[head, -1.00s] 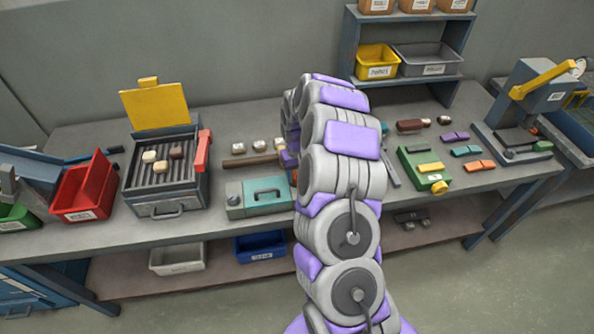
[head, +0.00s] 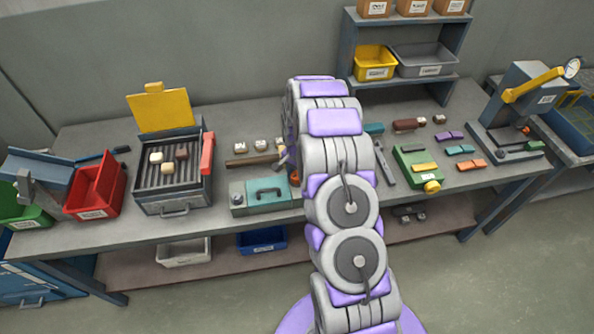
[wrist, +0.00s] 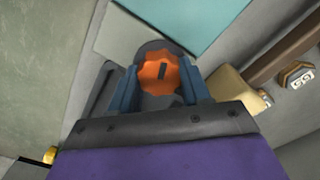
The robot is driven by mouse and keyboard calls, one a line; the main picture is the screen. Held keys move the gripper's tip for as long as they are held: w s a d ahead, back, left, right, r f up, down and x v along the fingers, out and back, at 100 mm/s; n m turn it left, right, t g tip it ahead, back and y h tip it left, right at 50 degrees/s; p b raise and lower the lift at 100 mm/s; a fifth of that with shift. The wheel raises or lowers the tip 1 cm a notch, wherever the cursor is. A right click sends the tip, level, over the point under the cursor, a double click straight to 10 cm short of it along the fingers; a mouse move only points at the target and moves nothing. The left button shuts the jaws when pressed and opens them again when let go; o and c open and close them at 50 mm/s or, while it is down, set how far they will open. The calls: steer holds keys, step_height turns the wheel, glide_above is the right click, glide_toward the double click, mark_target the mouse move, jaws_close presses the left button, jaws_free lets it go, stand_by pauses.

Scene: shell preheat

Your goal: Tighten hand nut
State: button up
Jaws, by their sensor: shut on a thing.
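In the wrist view an orange scalloped hand nut (wrist: 163,72) with a dark slot in its face sits between the two blue-grey fingers of my gripper (wrist: 160,88). The fingers are shut on it from both sides. A flat teal surface (wrist: 185,18) lies just beyond the nut. In the head view a little of the orange nut (head: 295,178) shows at the right end of the teal box with a handle (head: 262,191). My arm hides most of the gripper there. How tight the nut is cannot be told.
A grill-like heater (head: 172,206) with a raised yellow lid holds several small blocks. A red bin (head: 95,190) stands left of it. A green box (head: 417,167) and a press with a yellow lever (head: 520,90) stand to the right. Small blocks and a brown bar (head: 250,160) lie behind the teal box.

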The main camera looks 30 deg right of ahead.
mark_target(297, 174)
steer(key=shift+w+r+m+p, duration=0.1)
steer(key=shift+m+p, duration=0.6)
steer(key=shift+m, duration=1.5)
steer(key=o, duration=1.1)
steer(key=shift+c, duration=0.2)
step_height(297, 174, up, 17)
steer(key=p, duration=0.1)
steer(key=shift+r, duration=0.1)
